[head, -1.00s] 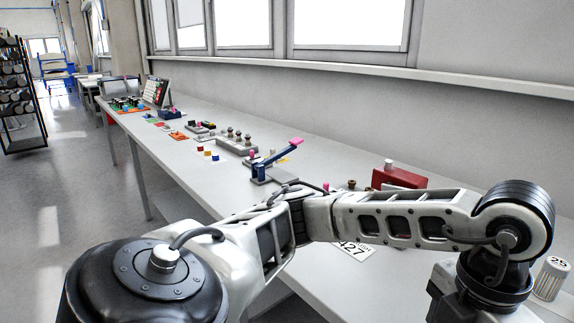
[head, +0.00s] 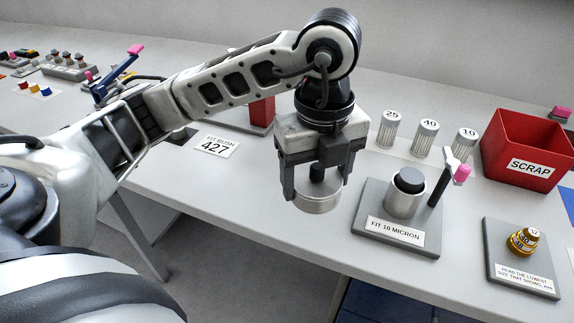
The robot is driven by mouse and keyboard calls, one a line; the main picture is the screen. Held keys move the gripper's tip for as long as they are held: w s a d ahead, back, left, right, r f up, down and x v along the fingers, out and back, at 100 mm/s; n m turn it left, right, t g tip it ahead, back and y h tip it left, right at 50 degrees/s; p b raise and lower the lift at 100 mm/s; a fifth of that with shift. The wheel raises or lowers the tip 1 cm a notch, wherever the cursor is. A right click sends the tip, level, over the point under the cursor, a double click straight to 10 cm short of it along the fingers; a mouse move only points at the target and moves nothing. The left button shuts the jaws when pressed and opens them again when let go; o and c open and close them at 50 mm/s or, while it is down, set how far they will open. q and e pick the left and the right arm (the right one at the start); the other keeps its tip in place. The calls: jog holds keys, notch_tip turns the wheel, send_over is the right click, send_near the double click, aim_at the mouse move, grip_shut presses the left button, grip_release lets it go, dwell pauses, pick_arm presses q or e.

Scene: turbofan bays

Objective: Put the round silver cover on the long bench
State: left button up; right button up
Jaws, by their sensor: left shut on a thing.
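My left gripper (head: 316,182) is shut on the round silver cover (head: 318,202), a short metal cylinder with a dark knob between the fingers. It hangs upright near the front edge of the long bench (head: 240,183). I cannot tell whether the cover touches the bench or is just above it. To its right, a silver cylinder (head: 403,203) with a dark top stands on a grey plate labelled "FIT 10 MICRON" (head: 396,233). My right gripper is not in view.
Several ribbed filters (head: 425,139) marked 25, 40 and 10 stand behind the plate. A red SCRAP bin (head: 525,145) is at the right. A plate with brass stacked pieces (head: 522,241) lies at the front right.

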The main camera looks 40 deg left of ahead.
pick_arm(q)
jog(key=w+a+f, duration=0.6)
jog(key=a+f, duration=0.1)
jog(key=shift+w, duration=0.3)
jog(key=shift+w+a+f, duration=0.25)
jog(key=shift+f, duration=0.25)
jog(key=f, duration=0.1)
jog(key=f+p, duration=0.1)
jog(key=f, duration=0.1)
jog(key=shift+w+a+f, duration=0.1)
jog(key=shift+w+a, duration=0.05)
jog(key=shift+w, duration=0.05)
jog(key=shift+f, duration=0.2)
